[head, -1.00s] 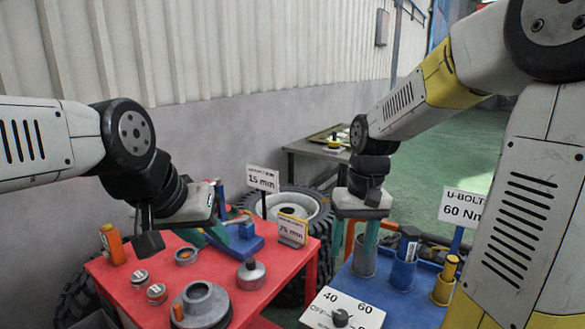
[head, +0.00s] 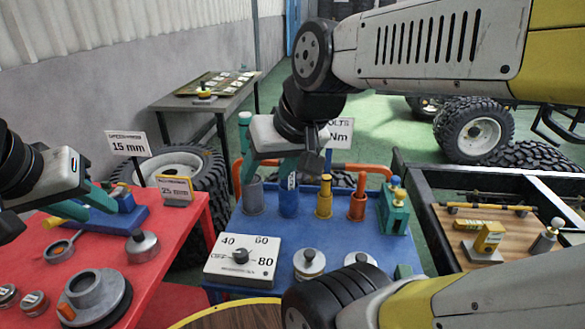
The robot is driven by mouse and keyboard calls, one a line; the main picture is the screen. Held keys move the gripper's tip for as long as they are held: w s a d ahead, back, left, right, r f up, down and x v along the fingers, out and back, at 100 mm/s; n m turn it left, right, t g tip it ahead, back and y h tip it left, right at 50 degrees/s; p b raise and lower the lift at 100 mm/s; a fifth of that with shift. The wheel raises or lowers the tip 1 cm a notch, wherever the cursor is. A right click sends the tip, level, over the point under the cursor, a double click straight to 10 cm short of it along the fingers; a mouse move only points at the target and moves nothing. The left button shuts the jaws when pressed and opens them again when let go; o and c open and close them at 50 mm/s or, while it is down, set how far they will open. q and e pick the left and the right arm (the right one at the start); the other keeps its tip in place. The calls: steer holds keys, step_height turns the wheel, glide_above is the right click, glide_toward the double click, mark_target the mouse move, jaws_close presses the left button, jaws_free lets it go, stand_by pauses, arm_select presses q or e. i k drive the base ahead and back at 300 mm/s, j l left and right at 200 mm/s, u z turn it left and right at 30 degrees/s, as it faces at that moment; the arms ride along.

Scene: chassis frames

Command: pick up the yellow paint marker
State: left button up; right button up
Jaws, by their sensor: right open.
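The yellow paint marker (head: 325,184) appears to be the upright yellow stick in the yellow cup on the blue table (head: 220,225). My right gripper (head: 278,170) hangs over the back left of this table, its teal fingers apart and empty. It is left of the marker and a little higher in the picture, above the grey and blue cups. My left gripper (head: 88,206) is over the red table (head: 165,265), at the left edge of the view. Its teal fingers overlap in this view, so its opening is unclear.
A grey cup (head: 253,197), a blue cup (head: 289,203) and an orange cup (head: 357,207) stand around the yellow one. A dial box (head: 241,260) and knobbed weights (head: 309,263) are in front. A sign (head: 341,132) stands behind, partly hidden by my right gripper.

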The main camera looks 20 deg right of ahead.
mark_target(327, 179)
steer(key=z, duration=1.2)
